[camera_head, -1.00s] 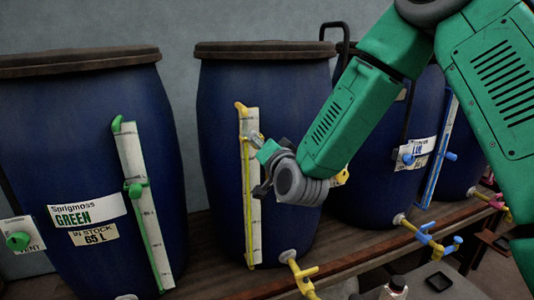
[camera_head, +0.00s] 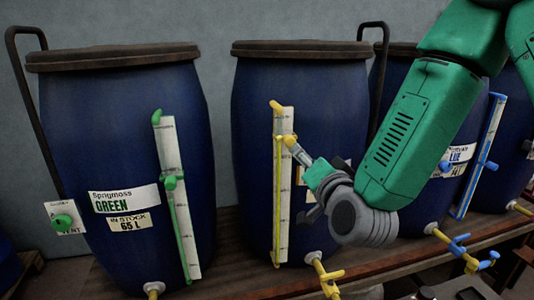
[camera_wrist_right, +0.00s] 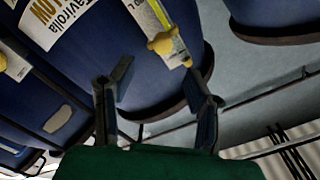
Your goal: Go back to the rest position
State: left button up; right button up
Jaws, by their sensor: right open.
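My right arm comes in from the upper right in the head view. Its gripper (camera_head: 322,187) is just right of the yellow sight gauge (camera_head: 283,185) on the middle blue vat (camera_head: 255,120). In the right wrist view my right gripper (camera_wrist_right: 157,95) has two dark fingers spread apart with nothing between them. Beyond them are the yellow-labelled vat (camera_wrist_right: 115,50) and a yellow knob (camera_wrist_right: 160,43) on its gauge. Whether a finger touches the gauge cannot be told. My left gripper is not in view.
The green-labelled vat (camera_head: 75,130) stands at left with its green gauge (camera_head: 178,200). The blue-labelled vat is partly behind my arm, with its blue gauge (camera_head: 480,155) to the right. The vats stand on a wooden shelf (camera_head: 225,275). Yellow (camera_head: 325,273) and blue (camera_head: 462,250) taps stick out in front.

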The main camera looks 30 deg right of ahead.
jog(key=s+a+f+n+g+y+b, duration=0.1)
jog(key=s+a+f+n+g+b, duration=0.1)
jog(key=f, duration=0.8)
jog(key=s+a+f+n+g+y+b, duration=0.1)
jog(key=s+f+n+g+b, duration=0.15)
jog(key=f, duration=0.65)
jog(key=s+a+f+n+g+y+b, duration=0.1)
jog(key=s+a+f+n+g+b, duration=0.15)
jog(key=f, duration=0.75)
pick_arm(q)
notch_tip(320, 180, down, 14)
jog(key=b, duration=0.6)
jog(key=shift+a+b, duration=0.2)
jog(key=shift+b, duration=0.15)
pick_arm(e)
jog(key=s+a+f+n+g+y, duration=0.1)
jog(key=s+f+n+g, duration=0.4)
jog(key=s+f, duration=1.7)
jog(key=shift+s+f+g, duration=0.35)
jog(key=shift+f+g, duration=0.95)
jog(key=shift+g, duration=1.2)
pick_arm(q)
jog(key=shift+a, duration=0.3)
pick_arm(e)
jog(key=shift+w+a, duration=0.15)
jog(key=shift+a, duration=0.2)
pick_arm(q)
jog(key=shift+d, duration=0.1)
pick_arm(e)
jog(key=shift+d, duration=0.1)
